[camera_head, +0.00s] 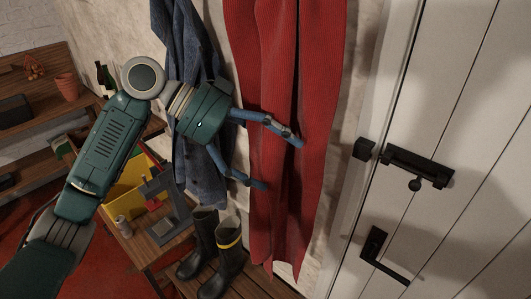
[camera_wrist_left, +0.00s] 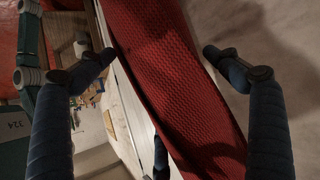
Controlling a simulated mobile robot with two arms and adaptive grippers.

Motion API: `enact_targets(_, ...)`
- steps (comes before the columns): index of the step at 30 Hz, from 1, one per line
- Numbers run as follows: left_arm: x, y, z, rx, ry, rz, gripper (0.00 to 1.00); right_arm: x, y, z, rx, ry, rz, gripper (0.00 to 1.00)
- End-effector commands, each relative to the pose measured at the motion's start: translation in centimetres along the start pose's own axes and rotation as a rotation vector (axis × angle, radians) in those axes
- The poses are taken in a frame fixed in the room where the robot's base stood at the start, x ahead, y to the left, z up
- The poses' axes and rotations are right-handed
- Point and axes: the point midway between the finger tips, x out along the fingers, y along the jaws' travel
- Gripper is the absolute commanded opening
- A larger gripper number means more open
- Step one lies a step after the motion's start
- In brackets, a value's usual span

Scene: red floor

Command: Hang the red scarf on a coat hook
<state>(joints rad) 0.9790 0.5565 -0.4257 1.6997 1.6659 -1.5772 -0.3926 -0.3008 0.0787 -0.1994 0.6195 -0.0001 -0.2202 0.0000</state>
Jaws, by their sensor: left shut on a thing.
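The red scarf (camera_head: 300,60) is a long ribbed cloth hanging in folds in front of the pale wall. Its upper end is beyond the top of the head view, so what holds it up there is hidden. It also shows in the wrist view (camera_wrist_left: 178,85), running diagonally between my fingers. No coat hook is in view. My right gripper is not in view.
A blue-grey garment (camera_head: 178,35) hangs left of the scarf. Dark boots (camera_head: 228,265) stand below. A white door (camera_head: 460,90) with a black latch (camera_head: 415,165) and handle (camera_head: 380,255) is close on the right. A yellow bin (camera_head: 130,195) and wooden shelves are at left.

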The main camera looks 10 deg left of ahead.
Motion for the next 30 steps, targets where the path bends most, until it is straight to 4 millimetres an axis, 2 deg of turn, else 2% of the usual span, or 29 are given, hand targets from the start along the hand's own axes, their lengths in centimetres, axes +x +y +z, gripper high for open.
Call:
enact_targets(9, 1.2, -1.5, -1.3, 0.000, 0.002, 0.001, 0.59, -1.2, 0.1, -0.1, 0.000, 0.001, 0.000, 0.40)
enact_targets(19, 2.9, -2.2, 0.7, -0.001, 0.001, 0.001, 0.59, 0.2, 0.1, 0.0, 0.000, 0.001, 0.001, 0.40)
enact_targets(30, 3.9, -2.7, 1.6, 0.001, 0.002, 0.000, 0.59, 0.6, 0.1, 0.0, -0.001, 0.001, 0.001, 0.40)
